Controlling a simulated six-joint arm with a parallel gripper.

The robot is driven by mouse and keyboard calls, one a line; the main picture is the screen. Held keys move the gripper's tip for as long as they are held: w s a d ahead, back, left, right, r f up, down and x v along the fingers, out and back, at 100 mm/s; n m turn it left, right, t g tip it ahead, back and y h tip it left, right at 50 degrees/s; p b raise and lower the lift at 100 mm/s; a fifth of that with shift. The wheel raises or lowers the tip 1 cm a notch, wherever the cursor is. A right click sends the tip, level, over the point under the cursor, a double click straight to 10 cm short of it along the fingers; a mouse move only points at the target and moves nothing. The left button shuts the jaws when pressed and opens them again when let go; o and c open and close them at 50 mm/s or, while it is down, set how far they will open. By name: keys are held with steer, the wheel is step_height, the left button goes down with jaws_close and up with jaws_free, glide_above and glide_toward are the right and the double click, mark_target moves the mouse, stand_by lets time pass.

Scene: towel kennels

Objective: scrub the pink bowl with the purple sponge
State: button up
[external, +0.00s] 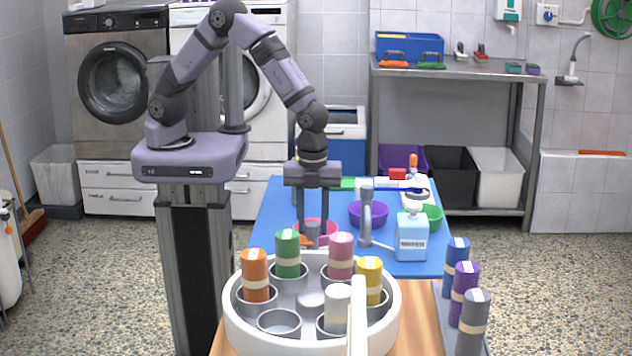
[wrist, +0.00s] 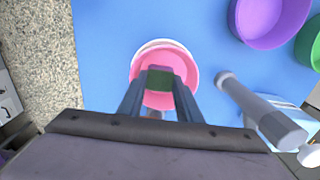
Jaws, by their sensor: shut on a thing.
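The pink bowl (external: 331,227) stands on the blue mat, just behind the white round carrier in the external view. It also shows in the wrist view (wrist: 166,56), with a whitish rim along its far side. My gripper (external: 312,234) points straight down into the bowl. It is shut on a small sponge (wrist: 160,78) whose dark green top face shows between the fingers in the wrist view.
A purple bowl (external: 368,214) and a green bowl (external: 431,214) stand to the right on the blue mat (external: 275,215). A grey tap-like post (external: 366,215) and a soap bottle (external: 411,238) are close by. The white carrier (external: 240,315) holds several coloured cylinders in front.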

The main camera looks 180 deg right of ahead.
steer(key=shift+w+a, duration=0.15)
steer(key=shift+w, duration=0.3)
steer(key=shift+s+a, duration=0.1)
steer(key=shift+s+a+p, duration=0.15)
steer(key=shift+s+a, duration=0.05)
steer(key=shift+s, duration=0.3)
steer(key=shift+s+a+p, duration=0.15)
steer(key=shift+s+a, duration=0.05)
steer(key=shift+s, duration=0.3)
steer(key=shift+d, duration=0.15)
steer(key=shift+w+d, duration=0.25)
steer(key=shift+d, duration=0.25)
steer(key=shift+w+d, duration=0.2)
steer(key=shift+d, duration=0.3)
steer(key=shift+w+a, duration=0.25)
steer(key=shift+a, duration=0.35)
steer(key=shift+w+a, duration=0.2)
steer(key=shift+a, duration=0.35)
steer(key=shift+s+d+f+p, duration=0.1)
steer(key=shift+s+d+p, duration=0.15)
steer(key=shift+s, duration=0.35)
steer(key=shift+s+d+f+p, duration=0.1)
steer(key=shift+s+d, duration=0.2)
steer(key=shift+s, duration=0.25)
